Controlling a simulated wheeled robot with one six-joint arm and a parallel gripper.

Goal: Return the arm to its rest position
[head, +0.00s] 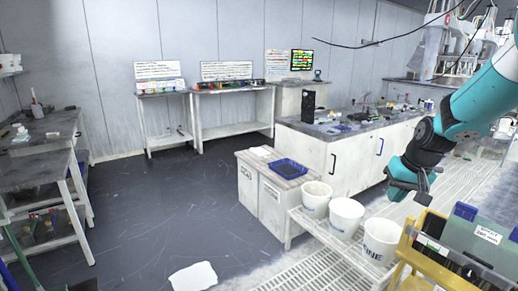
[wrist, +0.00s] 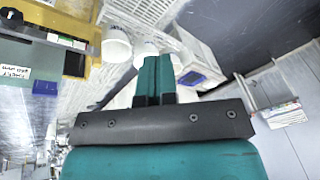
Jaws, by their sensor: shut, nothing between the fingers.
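My arm is teal and black and reaches in from the right edge of the head view. My gripper (head: 405,192) hangs at its end, in the air above and to the right of the white buckets. In the wrist view the two teal fingers of my gripper (wrist: 156,62) lie side by side, shut and empty. No object touches the gripper in either view.
White buckets (head: 344,217) stand on a low rack left of the gripper. A yellow-framed cart (head: 428,262) with blue and green parts stands close below right. A blue tray (head: 288,169) sits on white cabinets. The dark floor (head: 180,215) at left is mostly clear.

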